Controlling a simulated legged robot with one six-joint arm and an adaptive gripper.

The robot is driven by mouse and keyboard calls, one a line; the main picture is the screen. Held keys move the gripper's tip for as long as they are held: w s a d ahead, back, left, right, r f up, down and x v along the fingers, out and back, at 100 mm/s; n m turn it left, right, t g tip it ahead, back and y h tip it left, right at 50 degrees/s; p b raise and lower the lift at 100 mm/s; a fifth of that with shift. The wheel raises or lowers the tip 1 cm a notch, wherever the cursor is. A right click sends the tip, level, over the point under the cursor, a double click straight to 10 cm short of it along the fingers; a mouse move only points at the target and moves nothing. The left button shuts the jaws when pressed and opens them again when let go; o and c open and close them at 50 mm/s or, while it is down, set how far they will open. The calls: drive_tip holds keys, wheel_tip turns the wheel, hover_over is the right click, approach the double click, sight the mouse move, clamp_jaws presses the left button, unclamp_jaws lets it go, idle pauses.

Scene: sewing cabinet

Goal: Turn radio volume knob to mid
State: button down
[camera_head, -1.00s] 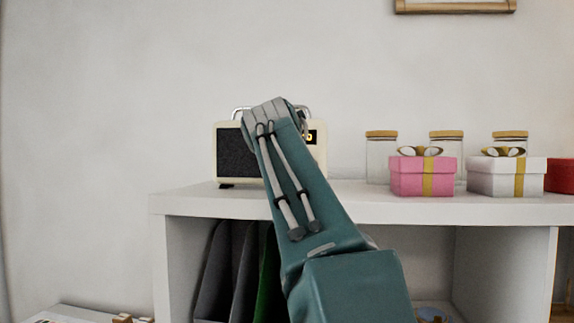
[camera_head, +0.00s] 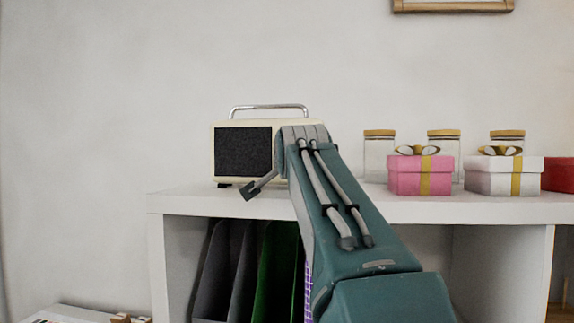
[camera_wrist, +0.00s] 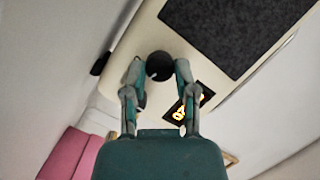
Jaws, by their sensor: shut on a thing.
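The cream radio (camera_head: 222,168) with a dark speaker grille (camera_head: 243,152) and a metal top handle stands on the white cabinet top. My arm hides its right side in the head view. In the wrist view, the radio's front (camera_wrist: 195,72) shows tilted, with a round black volume knob (camera_wrist: 159,66) and a lit yellow display (camera_wrist: 188,103). The knob has a small light mark near its lower edge. My gripper (camera_wrist: 158,72) is shut on the knob, one finger on each side of it. In the head view, one fingertip part shows left of the arm.
A pink gift box (camera_head: 420,177) and a white gift box (camera_head: 502,178) stand right of my arm on the cabinet top (camera_head: 400,208). Glass jars (camera_head: 379,155) stand behind them. Folders (camera_head: 228,270) fill the shelf below.

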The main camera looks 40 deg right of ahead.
drive_tip(key=m, duration=0.1)
drive_tip(key=m+t, duration=0.1)
drive_tip(key=m, duration=0.3)
drive_tip(key=shift+w+d+f+t, duration=0.1)
drive_tip(key=shift+f+t, duration=0.2)
drive_tip(key=shift+f, duration=0.05)
drive_tip(key=m+h, duration=0.1)
drive_tip(key=m, duration=0.2)
drive_tip(key=shift+m+t, duration=0.3)
drive_tip(key=shift+t, duration=0.1)
drive_tip(key=shift+f+m+h, duration=0.1)
drive_tip(key=shift+m+h, duration=0.3)
drive_tip(key=shift+m, duration=0.9)
drive_tip(key=shift+c, duration=2)
unclamp_jaws()
drive_tip(key=shift+w, duration=0.15)
drive_tip(key=shift+s+a, duration=0.2)
drive_tip(key=shift+s, duration=0.1)
drive_tip(key=v, duration=1.1)
drive_tip(key=shift+s+a+f, duration=0.15)
